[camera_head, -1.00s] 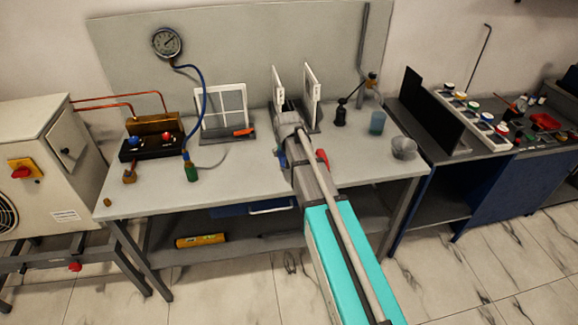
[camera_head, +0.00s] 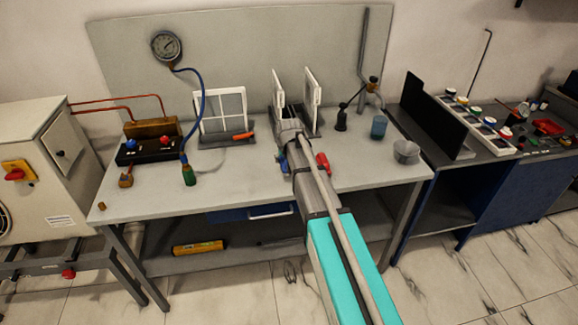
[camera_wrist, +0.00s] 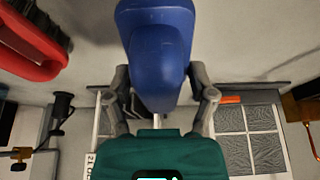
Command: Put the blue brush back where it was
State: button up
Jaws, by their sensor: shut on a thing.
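The blue brush (camera_wrist: 160,60) fills the upper middle of the wrist view, with its rounded blue handle towards the camera. My gripper (camera_wrist: 160,80) is shut on it, with one finger on each side. In the head view a small blue part of the brush (camera_head: 284,164) shows at the left side of my gripper (camera_head: 290,132), over the middle of the bench. The bristles are hidden, and I cannot tell whether the brush touches the bench. A red brush (camera_head: 322,162) lies just right of my gripper; its dark bristles and red body (camera_wrist: 32,45) show at upper left in the wrist view.
White framed panels (camera_head: 312,92) stand upright behind my gripper. Another framed panel (camera_head: 222,108) with an orange item (camera_head: 243,135) is left. A blue beaker (camera_head: 379,127) and grey cup (camera_head: 406,151) stand right. The bench front (camera_head: 240,180) is mostly clear left of my arm.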

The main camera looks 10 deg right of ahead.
jog(key=shift+b+x, duration=0.6)
jog(key=shift+x, duration=0.25)
jog(key=shift+d+f+b, duration=0.1)
jog(key=shift+f+b, duration=1)
jog(key=shift+b, duration=0.05)
jog(key=o, duration=0.9)
jog(key=p+v, duration=1.1)
jog(key=v, duration=0.1)
